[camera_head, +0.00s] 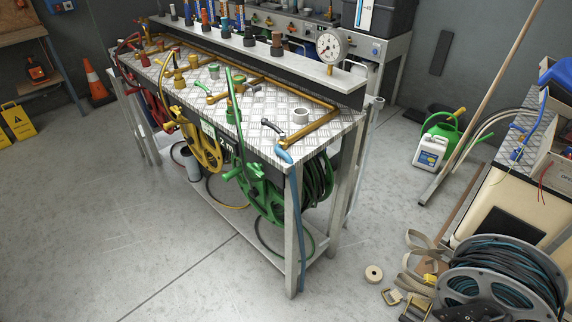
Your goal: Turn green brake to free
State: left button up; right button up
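A green hose reel (262,197) hangs under the near end of the checker-plate bench (290,149), with dark green hose (318,180) wound on it. A green upright fitting (238,84) stands on the bench top above it, with a green hose looping down from it. A small lever with a green grip (203,87) lies farther back on the top. A grey-handled lever (271,128) sits near the front edge. I cannot tell which part is the green brake or how it is set. Neither of my grippers is in view.
A yellow reel (205,150) hangs beside the green one, with a red reel (154,108) farther left. A brass pipe (318,124) and a raised shelf (270,55) run along the bench. A grey cable reel (495,280) and straps lie at lower right.

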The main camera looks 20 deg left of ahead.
aim_at(256, 168)
jog(key=i+j+z, duration=0.2)
jog(key=j+z, duration=0.3)
jog(key=j, duration=0.5)
jog(key=j+z, duration=0.5)
jog(key=j, duration=0.5)
